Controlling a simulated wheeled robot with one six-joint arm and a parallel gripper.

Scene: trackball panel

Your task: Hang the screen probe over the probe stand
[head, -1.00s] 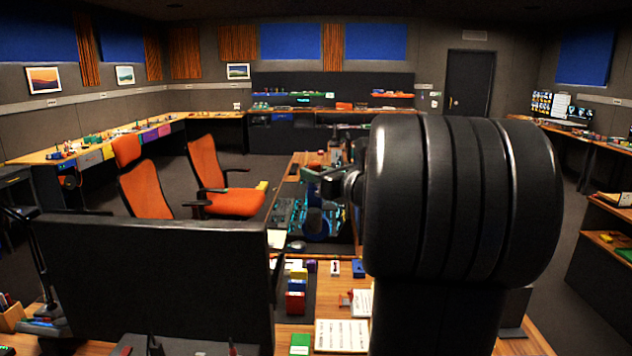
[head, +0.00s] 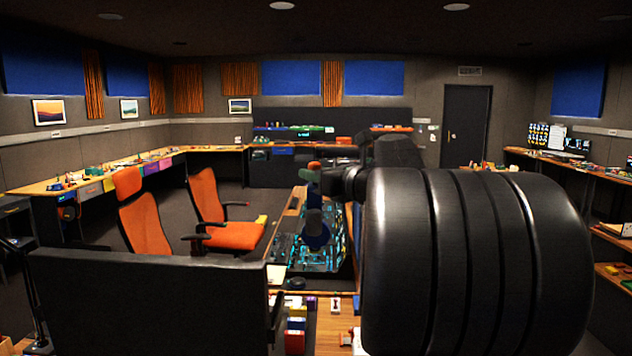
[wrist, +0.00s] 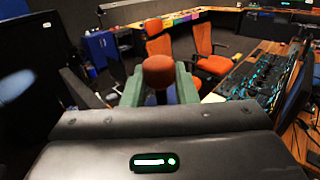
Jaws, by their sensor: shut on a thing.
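My gripper (wrist: 159,84) shows in the wrist view with its two green fingers shut on a rounded brown-orange thing (wrist: 158,71), which I take to be the screen probe. The orange top of the held thing shows there too. I cannot make out the probe stand in either view.
A dark monitor (head: 150,300) stands at the front left. Two orange chairs (head: 225,215) stand left of the console. Small coloured boxes (head: 295,340) lie on the near wooden desk. My black arm hides much of the right side.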

